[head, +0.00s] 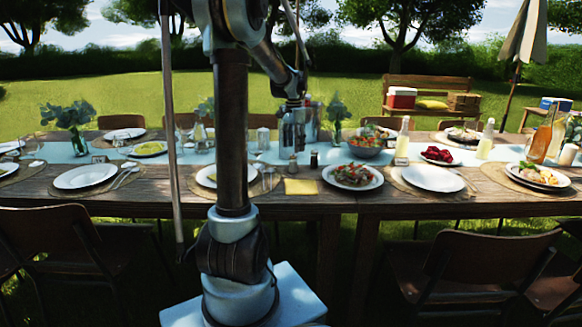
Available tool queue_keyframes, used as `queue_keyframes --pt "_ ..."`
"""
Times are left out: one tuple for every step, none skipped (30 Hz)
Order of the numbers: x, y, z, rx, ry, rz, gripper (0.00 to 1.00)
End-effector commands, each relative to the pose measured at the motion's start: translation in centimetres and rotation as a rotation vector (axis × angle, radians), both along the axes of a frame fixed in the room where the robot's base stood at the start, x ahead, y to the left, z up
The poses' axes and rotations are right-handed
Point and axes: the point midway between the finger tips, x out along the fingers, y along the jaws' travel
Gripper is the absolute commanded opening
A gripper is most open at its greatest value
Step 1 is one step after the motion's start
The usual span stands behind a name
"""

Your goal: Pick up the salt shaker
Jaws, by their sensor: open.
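A small pale shaker (293,164), which looks like the salt shaker, stands on the wooden table (340,208) near the edge of the pale runner. A small dark shaker (314,160), likely pepper, stands just to its right. My gripper (293,147) is open and points down, right above the pale shaker in the picture. The gripper is small and dim here, so its fingers are hard to make out. I cannot tell the exact gap between it and the shaker, or whether they touch.
A folded yellow napkin (300,187) lies in front of the shakers. A plate of salad (352,176) and a salad bowl (365,148) are to the right. A metal bucket (308,125) stands close behind the gripper. My column hides part of the table at left.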

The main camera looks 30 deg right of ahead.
Motion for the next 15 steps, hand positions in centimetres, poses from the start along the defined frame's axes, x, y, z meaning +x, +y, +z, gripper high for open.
queue_keyframes --pt "0.0 0.0 -0.6 0.0 0.0 0.0 0.55" --pt "0.0 0.0 -0.9 0.0 0.0 0.0 0.55" --pt "0.0 0.0 -1.2 0.0 0.0 0.0 0.55" --pt "0.0 0.0 -1.4 0.0 0.0 0.0 0.55" --pt "0.0 0.0 -1.5 0.0 0.0 0.0 0.55" --pt "0.0 0.0 -1.7 0.0 0.0 0.0 0.55" --pt "0.0 0.0 -1.8 0.0 0.0 0.0 0.55" --pt "0.1 0.0 -2.0 0.0 0.0 0.0 0.55" --pt "0.1 0.0 -2.2 0.0 0.0 0.001 0.55" --pt "0.2 0.0 -2.5 0.0 0.0 0.001 0.55" --pt "0.2 0.0 -2.9 0.0 0.0 0.001 0.55" --pt "0.3 0.0 -3.4 0.0 0.0 0.001 0.55" --pt "0.4 -0.1 -3.9 0.0 0.0 0.001 0.55" --pt "0.5 -0.1 -4.3 0.0 0.0 0.001 0.55" --pt "0.5 -0.1 -4.9 0.0 0.0 0.001 0.55"
